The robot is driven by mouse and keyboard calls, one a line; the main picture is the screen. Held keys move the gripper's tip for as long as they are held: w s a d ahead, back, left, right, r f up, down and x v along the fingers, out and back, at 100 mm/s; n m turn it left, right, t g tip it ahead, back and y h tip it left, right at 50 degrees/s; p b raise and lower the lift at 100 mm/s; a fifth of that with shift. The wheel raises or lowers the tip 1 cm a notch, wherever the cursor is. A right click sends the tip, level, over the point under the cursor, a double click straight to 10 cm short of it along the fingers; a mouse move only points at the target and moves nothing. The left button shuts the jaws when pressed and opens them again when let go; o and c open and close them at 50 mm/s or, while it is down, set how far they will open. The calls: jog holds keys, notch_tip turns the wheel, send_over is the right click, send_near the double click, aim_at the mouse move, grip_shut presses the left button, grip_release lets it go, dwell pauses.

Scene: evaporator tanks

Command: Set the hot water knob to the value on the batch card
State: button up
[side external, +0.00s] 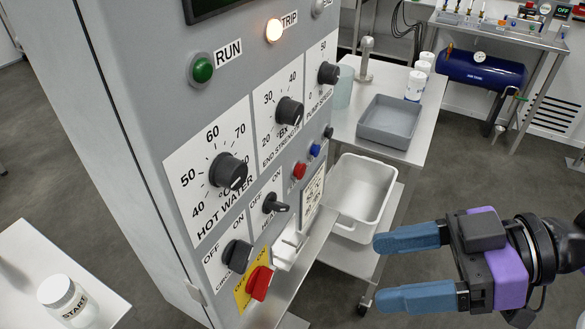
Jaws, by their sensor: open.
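The hot water knob (228,171) is a black round knob on the grey control panel's white HOT WATER plate. Marks 40, 50, 60 and 70 show around it; its exact setting is hard to read. A small white framed card (313,188) is at the panel's right edge, below the blue button; its print is too small to read, and I cannot tell whether it is the batch card. My gripper (381,272) is open and empty, its two blue fingers pointing left. It is well to the right of the knob and apart from the panel.
Other black knobs (289,111), a red-on-yellow switch (259,283) and a ledge (305,258) crowd the panel front. A lit TRIP lamp (274,30) is above. Behind stand a steel table with a grey tray (390,121) and a white bin (360,190). A START jar (67,298) is lower left.

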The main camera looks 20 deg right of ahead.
notch_tip(320, 180, up, 3)
jog(key=a+m+t, duration=0.2)
jog(key=t, duration=0.5)
send_near(240, 174)
jog(key=shift+m, duration=0.3)
jog(key=x, duration=0.9)
jog(key=shift+w+a, duration=0.1)
jog(key=shift+a, duration=0.05)
jog(key=c, duration=1)
jog(key=shift+c, duration=0.2)
